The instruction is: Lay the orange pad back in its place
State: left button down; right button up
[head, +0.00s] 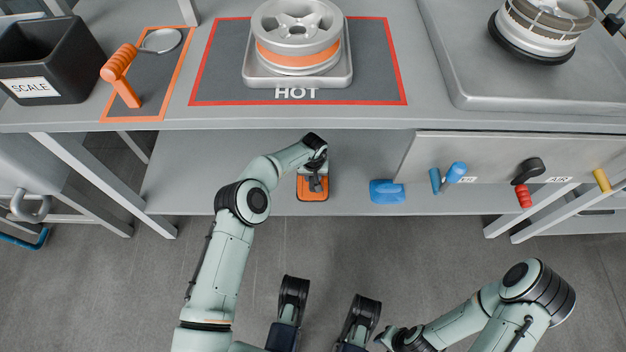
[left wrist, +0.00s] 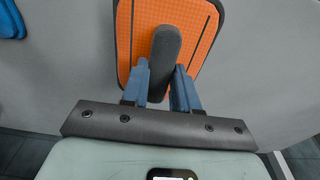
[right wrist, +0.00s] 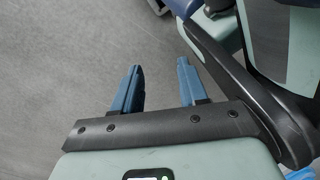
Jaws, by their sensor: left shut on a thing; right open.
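The orange pad (head: 312,194) is at the lower shelf, under the front of the worktop, left of the blue pad. In the left wrist view the orange pad (left wrist: 201,30) has a dark border and a dark handle (left wrist: 165,55) on its face. My left gripper (head: 317,182) reaches in under the worktop and is shut on that handle; its fingers (left wrist: 160,84) sit on both sides of it. I cannot tell whether the pad rests on the shelf or hangs just above it. My right gripper (right wrist: 160,82) is open and empty over the floor.
A blue pad (head: 387,192) lies on the lower shelf (head: 235,185) to the right. Above, the worktop carries a wheel (head: 297,35) on the HOT mat (head: 375,60), a black SCALE bin (head: 50,60) and an orange-handled tool (head: 120,72).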

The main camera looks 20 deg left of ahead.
aim_at(313, 178)
pick_arm(q)
jog(key=shift+f+b, duration=0.3)
jog(key=shift+f, duration=1.15)
pick_arm(e)
jog(key=shift+s+d+f, duration=0.1)
jog(key=shift+s+f, duration=0.2)
jog(key=shift+s, duration=0.4)
pick_arm(q)
jog(key=shift+f, duration=0.1)
jog(key=shift+f, duration=0.15)
jog(key=c, duration=0.8)
grip_release()
jog(key=shift+c, duration=0.2)
